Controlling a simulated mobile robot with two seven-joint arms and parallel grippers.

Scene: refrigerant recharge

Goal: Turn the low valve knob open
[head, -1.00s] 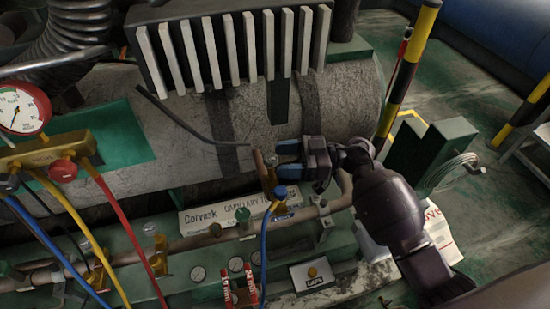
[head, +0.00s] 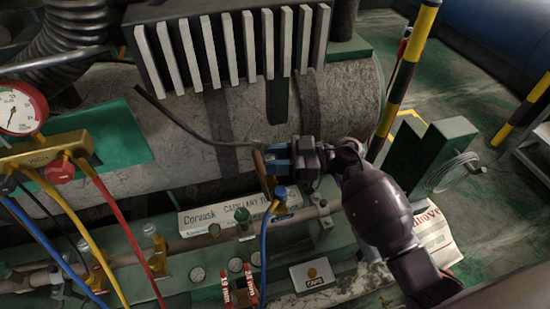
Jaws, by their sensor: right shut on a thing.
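My right gripper (head: 279,158) reaches in from the right with its blue-padded fingers pointing left. It is shut on a small grey knob-like part beside an upright copper-brown bar (head: 261,168); the fingers hide most of this part. I cannot tell from any label whether it is the low valve knob. A blue-topped fitting (head: 280,192) with a blue hose (head: 264,240) stands just below the fingers. A brass gauge manifold (head: 45,152) at the left carries a red knob (head: 60,171). My left gripper is out of view.
A large grey cylinder (head: 340,100) with a finned block (head: 225,50) lies behind the gripper. A white label plate (head: 200,222) and pipework run below. A yellow hose (head: 90,250) and red hose (head: 130,230) hang at the left. A striped post (head: 405,80) stands right.

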